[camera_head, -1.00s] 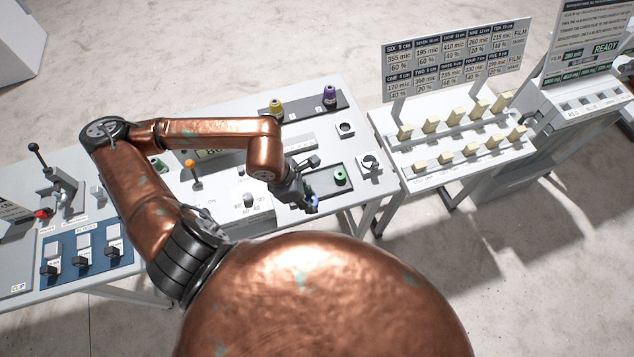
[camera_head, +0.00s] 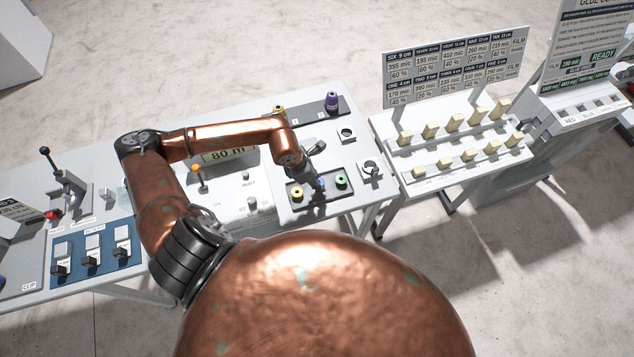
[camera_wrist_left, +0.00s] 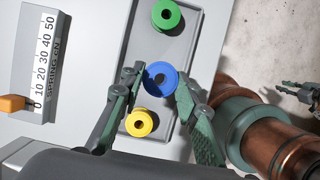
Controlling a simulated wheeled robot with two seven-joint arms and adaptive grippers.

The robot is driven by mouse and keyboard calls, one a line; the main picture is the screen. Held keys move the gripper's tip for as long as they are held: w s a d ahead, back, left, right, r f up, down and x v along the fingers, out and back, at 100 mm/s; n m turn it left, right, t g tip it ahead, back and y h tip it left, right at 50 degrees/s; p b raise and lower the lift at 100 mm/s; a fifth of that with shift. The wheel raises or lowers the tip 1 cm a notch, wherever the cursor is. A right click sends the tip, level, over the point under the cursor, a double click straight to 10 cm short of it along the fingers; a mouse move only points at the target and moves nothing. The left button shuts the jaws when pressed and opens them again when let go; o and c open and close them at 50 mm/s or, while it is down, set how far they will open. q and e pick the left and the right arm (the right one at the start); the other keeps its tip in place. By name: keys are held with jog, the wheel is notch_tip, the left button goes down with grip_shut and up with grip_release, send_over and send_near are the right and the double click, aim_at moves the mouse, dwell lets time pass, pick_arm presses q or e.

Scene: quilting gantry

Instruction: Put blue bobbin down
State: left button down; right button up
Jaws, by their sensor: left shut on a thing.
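The blue bobbin (camera_wrist_left: 161,76) is between the two fingers of my left gripper (camera_wrist_left: 156,84), which is shut on it. In the head view the blue bobbin (camera_head: 322,184) shows only slightly past the left gripper (camera_head: 318,182). It is over the dark grey tray (camera_wrist_left: 185,55), between a green bobbin (camera_wrist_left: 166,14) and a yellow bobbin (camera_wrist_left: 140,122). The bobbin appears upright, its hole facing my wrist camera. I cannot tell whether it touches the tray floor. A dark gripper, seemingly my right (camera_wrist_left: 302,92), shows at the right edge of the wrist view; its jaws are unclear.
The green bobbin (camera_head: 341,181) and yellow bobbin (camera_head: 297,194) stand close on either side. A purple bobbin (camera_head: 331,102) stands on a back strip. A round fixture (camera_head: 370,168) is right of the tray. A scale with an orange slider (camera_wrist_left: 12,103) lies left in the wrist view.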

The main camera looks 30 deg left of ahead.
pick_arm(q)
jog(key=shift+w+a+f, duration=0.15)
jog(key=shift+w+f, duration=0.25)
jog(key=shift+f, duration=0.1)
notch_tip(320, 180, down, 3)
jog(key=shift+w+r+p, duration=0.1)
jog(key=shift+p, duration=0.55)
jog(key=shift+f, duration=0.3)
jog(key=c, duration=1.5)
grip_release()
jog(key=shift+a, duration=0.1)
jog(key=shift+o, duration=0.2)
